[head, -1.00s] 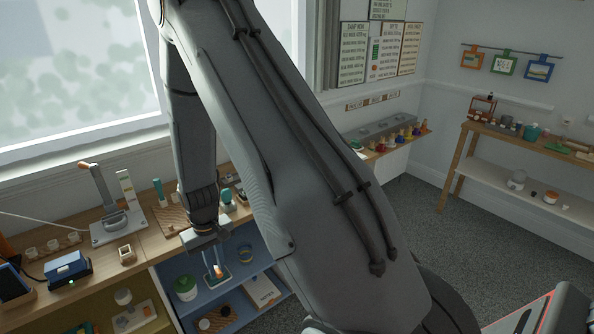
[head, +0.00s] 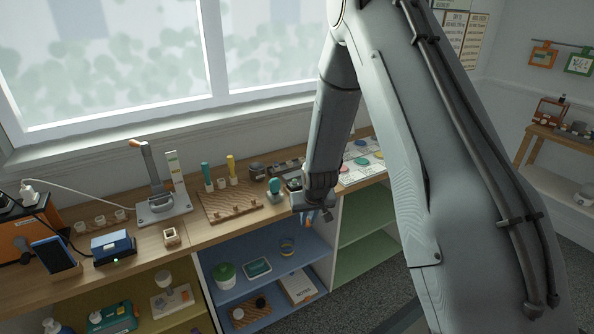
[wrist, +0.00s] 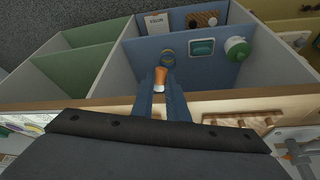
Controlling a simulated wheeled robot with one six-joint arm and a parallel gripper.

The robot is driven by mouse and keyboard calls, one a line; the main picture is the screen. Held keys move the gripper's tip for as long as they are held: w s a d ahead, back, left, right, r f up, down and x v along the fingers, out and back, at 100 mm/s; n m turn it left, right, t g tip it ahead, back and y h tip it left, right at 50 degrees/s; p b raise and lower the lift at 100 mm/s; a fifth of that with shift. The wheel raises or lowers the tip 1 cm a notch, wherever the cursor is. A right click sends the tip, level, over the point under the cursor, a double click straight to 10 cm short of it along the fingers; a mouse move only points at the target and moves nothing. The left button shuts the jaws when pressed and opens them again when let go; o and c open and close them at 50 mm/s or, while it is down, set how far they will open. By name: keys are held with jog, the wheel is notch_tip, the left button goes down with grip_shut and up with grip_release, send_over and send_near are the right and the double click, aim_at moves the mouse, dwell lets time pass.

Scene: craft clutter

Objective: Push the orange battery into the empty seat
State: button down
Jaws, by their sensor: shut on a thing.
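The orange battery (wrist: 160,75), with a pale end nearer the palm, is between the fingertips of my gripper (wrist: 161,88) in the wrist view. My gripper is shut on it. In the head view my gripper (head: 319,214) hangs fingers down just off the front edge of the bench, in front of the shelves, and the battery is a tiny blurred orange spot. A blue device with a green light (head: 112,246) and a small wooden block with a square opening (head: 171,236) stand on the bench to the left. I cannot tell which one has the empty seat.
A lever press (head: 160,195) and a wooden pegboard (head: 230,203) stand on the bench (head: 205,234) left of my gripper. Below are open shelves with a green-lidded jar (head: 225,275) and a teal tray (head: 257,267). Colored discs on cards lie to the right.

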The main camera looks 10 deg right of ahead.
jog(key=w+r+t+b, duration=0.1)
jog(key=w+t+b, duration=0.1)
jog(key=w, duration=0.3)
jog(key=w+r+t+b, duration=0.1)
jog(key=w+t+b, duration=0.1)
jog(key=w+t, duration=0.2)
jog(key=w+r+t+b, duration=0.1)
jog(key=w+t+b, duration=0.1)
jog(key=w+t, duration=0.2)
jog(key=shift+w+r, duration=0.2)
jog(key=shift+w, duration=0.4)
jog(key=shift+w+r, duration=0.2)
jog(key=shift+w, duration=0.35)
jog(key=w+r+t+b, duration=0.2)
jog(key=w+r+t, duration=0.1)
jog(key=r, duration=0.2)
jog(key=shift+r, duration=0.15)
jog(key=shift+y+b, duration=0.3)
jog(key=shift+f+b, duration=1.4)
jog(key=shift+f, duration=0.8)
jog(key=shift+s+f+n+b, duration=0.1)
jog(key=shift+f+n+b, duration=0.2)
jog(key=shift+f+b, duration=0.55)
